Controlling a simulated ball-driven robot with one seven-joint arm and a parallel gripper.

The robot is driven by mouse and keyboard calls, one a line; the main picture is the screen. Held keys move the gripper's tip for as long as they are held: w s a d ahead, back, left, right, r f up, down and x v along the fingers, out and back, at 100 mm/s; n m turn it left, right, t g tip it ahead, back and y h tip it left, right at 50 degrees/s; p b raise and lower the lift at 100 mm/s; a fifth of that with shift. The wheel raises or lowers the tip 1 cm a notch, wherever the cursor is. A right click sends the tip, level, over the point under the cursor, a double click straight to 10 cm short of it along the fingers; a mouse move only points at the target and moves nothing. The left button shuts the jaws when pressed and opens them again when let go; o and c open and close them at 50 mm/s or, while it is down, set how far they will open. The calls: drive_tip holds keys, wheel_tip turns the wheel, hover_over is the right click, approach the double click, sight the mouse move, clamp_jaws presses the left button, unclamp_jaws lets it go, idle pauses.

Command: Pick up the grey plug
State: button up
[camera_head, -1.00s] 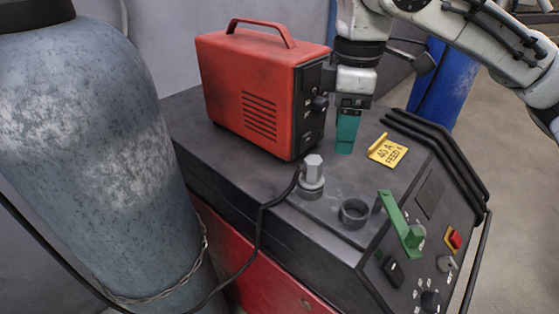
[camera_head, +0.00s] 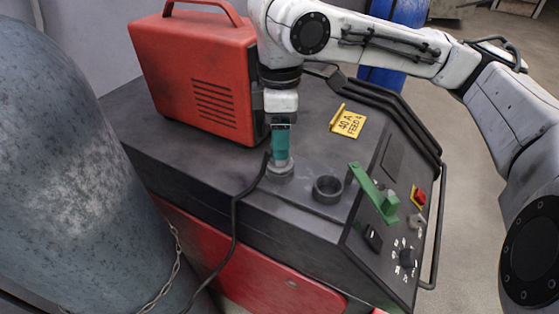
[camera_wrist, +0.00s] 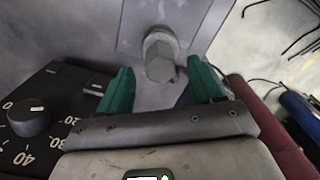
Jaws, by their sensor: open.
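The grey plug (camera_head: 280,171) stands upright near the front edge of the dark machine top, with a black cable running down from it. My gripper (camera_head: 281,157), with green fingers, points down right at the plug and hides its upper part in the head view. In the wrist view the plug's hexagonal grey head (camera_wrist: 160,55) lies between and just beyond the two spread fingers (camera_wrist: 160,74). The fingers are open, one on each side. I cannot tell whether either finger touches the plug.
An empty round socket (camera_head: 327,188) is just right of the plug. The red box (camera_head: 195,80) is close on the left. A large grey cylinder (camera_head: 70,160) fills the left foreground.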

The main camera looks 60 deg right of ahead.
sight(278, 168)
drive_tip(key=shift+f, duration=1.5)
clamp_jaws()
